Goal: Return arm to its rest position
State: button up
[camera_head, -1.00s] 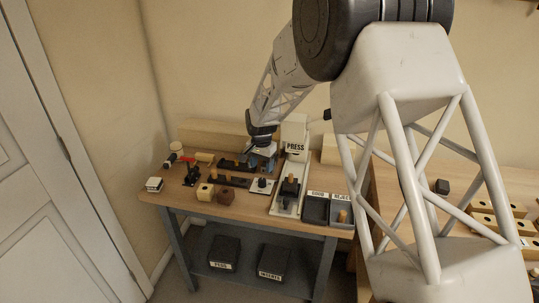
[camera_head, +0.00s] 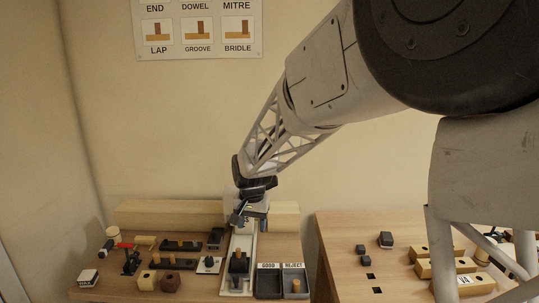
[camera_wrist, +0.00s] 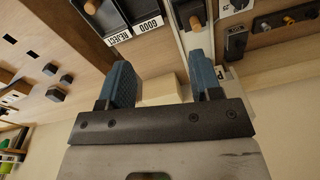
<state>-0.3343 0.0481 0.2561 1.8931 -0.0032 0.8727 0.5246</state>
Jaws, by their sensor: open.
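My gripper (camera_head: 245,214) hangs from my arm above the back of the wooden workbench, in front of the white PRESS block (camera_head: 262,203), which it partly hides. In the wrist view my gripper (camera_wrist: 160,82) shows two blue fingers spread wide apart, with nothing between them. A pale wooden block (camera_wrist: 162,90) shows behind the gap between the fingers, not held. My arm reaches in from the upper right of the head view.
The GOOD tray (camera_head: 267,286) and the REJECT tray (camera_head: 294,290) stand at the bench front; REJECT holds a peg. A black fixture (camera_head: 238,262) sits on the white press rail. A second bench (camera_head: 345,250) with drilled wooden blocks (camera_head: 462,283) is at right. A joint chart (camera_head: 198,28) hangs on the wall.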

jog(key=s+d+r+n+t, duration=0.1)
jog(key=s+d+r, duration=0.4)
jog(key=s+d, duration=0.65)
jog(key=s+d+r, duration=0.4)
jog(key=s+d, duration=0.5)
jog(key=s, duration=0.6)
jog(key=s+d+f+n, duration=0.1)
jog(key=s+d, duration=0.2)
jog(key=s, duration=0.8)
jog(key=shift+f+t, duration=0.35)
jog(key=shift+t, duration=0.05)
